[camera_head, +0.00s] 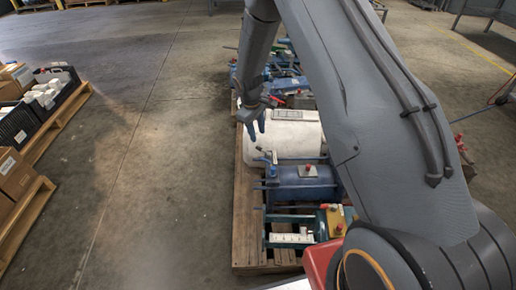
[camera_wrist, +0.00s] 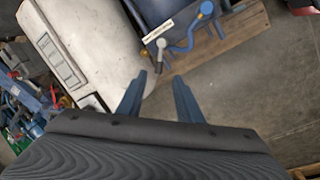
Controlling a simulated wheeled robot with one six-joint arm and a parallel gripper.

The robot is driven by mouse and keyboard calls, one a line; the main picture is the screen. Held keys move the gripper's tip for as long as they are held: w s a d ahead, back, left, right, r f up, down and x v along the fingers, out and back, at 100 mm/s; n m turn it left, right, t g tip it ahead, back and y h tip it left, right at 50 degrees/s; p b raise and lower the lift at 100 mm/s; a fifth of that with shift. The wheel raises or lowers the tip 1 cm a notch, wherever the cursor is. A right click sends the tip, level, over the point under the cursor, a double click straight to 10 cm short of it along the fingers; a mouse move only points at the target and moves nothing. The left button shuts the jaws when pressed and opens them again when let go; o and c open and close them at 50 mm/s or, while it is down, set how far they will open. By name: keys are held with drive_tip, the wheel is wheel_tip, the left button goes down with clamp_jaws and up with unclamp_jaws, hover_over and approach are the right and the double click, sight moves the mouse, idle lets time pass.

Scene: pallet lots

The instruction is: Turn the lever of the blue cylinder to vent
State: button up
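The blue cylinder (camera_head: 305,183) lies on the pallet in the head view, partly behind my arm. Its dark blue body (camera_wrist: 158,10) is cut off at the top of the wrist view. At its end is a blue fitting with a round blue knob (camera_wrist: 207,9) and a bent blue stem. A grey round knob (camera_wrist: 161,43) sits at the stem's other side; I cannot tell which part is the lever. A white label (camera_wrist: 172,22) lies beside them, its text unreadable. My gripper (camera_head: 256,126) is above the pallet's left edge, apart from the fitting. Its blue fingers (camera_wrist: 159,76) are spread and empty.
A white tank (camera_head: 295,133) lies beside the blue cylinder, close to my gripper. The wooden pallet (camera_head: 246,215) also carries a green and yellow unit (camera_head: 333,221). Bare floor (camera_head: 160,150) is clear to the left, up to another pallet with boxes (camera_head: 15,173).

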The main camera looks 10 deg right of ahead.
sight(259, 148)
drive_tip(key=f, duration=0.3)
drive_tip(key=w+f, duration=0.1)
drive_tip(key=f, duration=0.2)
drive_tip(key=d+f, duration=0.1)
drive_tip(key=f, duration=0.2)
drive_tip(key=shift+w+b, duration=0.3)
drive_tip(key=shift+b, duration=0.05)
drive_tip(key=shift+c, duration=0.5)
clamp_jaws()
